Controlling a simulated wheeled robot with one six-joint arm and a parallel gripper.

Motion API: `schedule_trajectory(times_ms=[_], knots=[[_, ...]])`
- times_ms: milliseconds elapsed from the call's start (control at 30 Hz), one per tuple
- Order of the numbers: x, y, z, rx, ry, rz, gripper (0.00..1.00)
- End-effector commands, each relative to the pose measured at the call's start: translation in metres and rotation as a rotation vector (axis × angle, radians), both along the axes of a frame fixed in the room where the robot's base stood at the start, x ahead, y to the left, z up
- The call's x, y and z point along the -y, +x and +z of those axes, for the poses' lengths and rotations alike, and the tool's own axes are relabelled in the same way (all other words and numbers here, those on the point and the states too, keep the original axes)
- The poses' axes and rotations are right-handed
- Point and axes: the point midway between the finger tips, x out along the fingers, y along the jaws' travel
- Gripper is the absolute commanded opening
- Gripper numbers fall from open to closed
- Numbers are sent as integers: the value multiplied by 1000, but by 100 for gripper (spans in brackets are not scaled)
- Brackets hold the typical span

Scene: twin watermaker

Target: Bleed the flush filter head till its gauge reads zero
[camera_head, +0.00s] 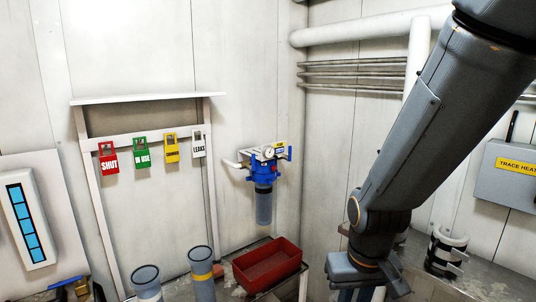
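The flush filter head (263,170) is a blue unit on the white wall, left of my arm, with a translucent bowl (264,206) hanging below it. A small round white gauge (268,152) sits on its top; its needle is too small to read. A blue handle or valve (289,153) shows at the head's right side, and a yellow tag is by it. My gripper (366,290) points down at the bottom edge, right of the filter and apart from it. Its fingertips are cut off by the frame, so its opening does not show.
A red tray (267,265) stands below the filter. Two clear cylinders (201,272) stand left of it. A rack (150,137) holds red, green, yellow and white tags. A grey trace heat box (508,172) is at right. White pipes (350,34) run along the wall.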

Motion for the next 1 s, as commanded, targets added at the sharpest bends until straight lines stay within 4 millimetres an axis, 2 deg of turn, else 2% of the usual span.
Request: schedule_trajectory(times_ms=[200, 300, 333, 1000], knots=[[0, 0, 0, 0, 0, 0, 19], [0, 0, 0, 0, 0, 0, 2], [0, 0, 0, 0, 0, 0, 0], [0, 0, 0, 0, 0, 0, 0]])
